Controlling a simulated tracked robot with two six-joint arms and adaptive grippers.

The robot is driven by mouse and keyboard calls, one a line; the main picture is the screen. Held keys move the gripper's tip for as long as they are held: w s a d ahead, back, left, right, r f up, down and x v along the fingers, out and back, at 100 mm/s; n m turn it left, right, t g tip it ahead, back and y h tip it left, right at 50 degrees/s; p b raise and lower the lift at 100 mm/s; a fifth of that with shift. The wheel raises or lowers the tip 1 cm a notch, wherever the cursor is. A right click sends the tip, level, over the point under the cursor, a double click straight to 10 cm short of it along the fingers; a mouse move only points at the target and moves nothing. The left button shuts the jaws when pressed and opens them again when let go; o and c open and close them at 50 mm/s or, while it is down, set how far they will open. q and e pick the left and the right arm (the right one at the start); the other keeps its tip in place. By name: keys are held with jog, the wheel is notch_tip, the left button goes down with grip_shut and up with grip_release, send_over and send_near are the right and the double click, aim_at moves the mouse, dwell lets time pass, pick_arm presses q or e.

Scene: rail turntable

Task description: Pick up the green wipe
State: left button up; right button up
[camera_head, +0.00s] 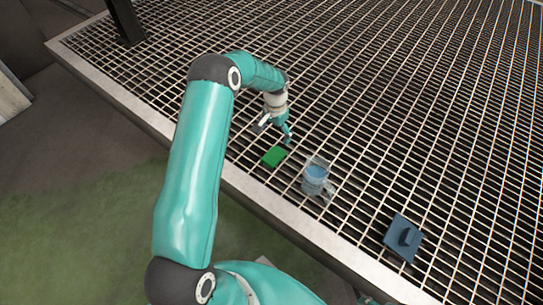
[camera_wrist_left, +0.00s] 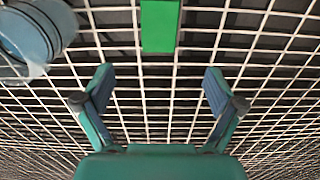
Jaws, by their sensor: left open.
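The green wipe (camera_head: 274,157) is a small flat green block lying on the metal grating near its front edge. It also shows at the top centre of the left wrist view (camera_wrist_left: 160,25), cut off by the frame's upper edge. My left gripper (camera_head: 288,137) is just above and behind the wipe in the head view. In the left wrist view its two fingers (camera_wrist_left: 158,88) are spread apart with only grating between them, and the wipe lies beyond the fingertips, roughly in line with the gap.
A clear cup with bluish contents (camera_head: 315,172) stands close to the right of the wipe; it shows at upper left in the wrist view (camera_wrist_left: 32,35). A dark blue block with a handle (camera_head: 402,238) lies further right on the grating (camera_head: 420,110). A dark post (camera_head: 125,22) stands at upper left.

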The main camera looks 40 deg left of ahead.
pick_arm(q)
send_over(273, 156)
jog(key=w, duration=0.1)
notch_tip(273, 156, down, 6)
jog(key=shift+f+b, duration=0.25)
jog(key=shift+b, duration=0.15)
jog(key=f, duration=0.2)
jog(key=s+f+b, duration=0.1)
jog(key=f, duration=0.1)
jog(key=shift+f, duration=0.2)
jog(key=shift+w+f, duration=0.1)
jog(key=shift+f, duration=0.35)
jog(key=c, duration=1)
